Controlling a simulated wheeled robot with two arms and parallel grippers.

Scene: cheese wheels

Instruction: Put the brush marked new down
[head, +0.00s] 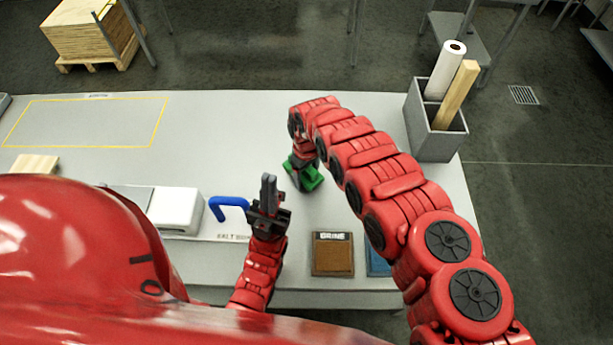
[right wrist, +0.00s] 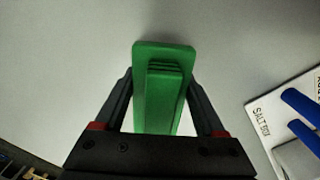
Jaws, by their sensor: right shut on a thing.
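A green brush (right wrist: 143,60) is between the fingers of my right gripper (right wrist: 160,82), which is shut on its raised grip. In the head view the green brush (head: 311,176) shows below the end of my right arm, over the middle of the grey table. I cannot tell whether it touches the table. No "new" mark can be read on it. My left gripper (head: 268,186) is near the table's front, left of the brush, with its dark fingers upward and nothing visible in them. I cannot tell whether they are open or shut.
A white salt box (head: 178,210) with a blue handle (head: 227,203) stands left of my left gripper. A brown tray labelled BRINE (head: 332,258) and a blue one (head: 377,263) lie at the front. A grey bin (head: 431,140) stands at right. A yellow outline (head: 82,147) marks bare table at left.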

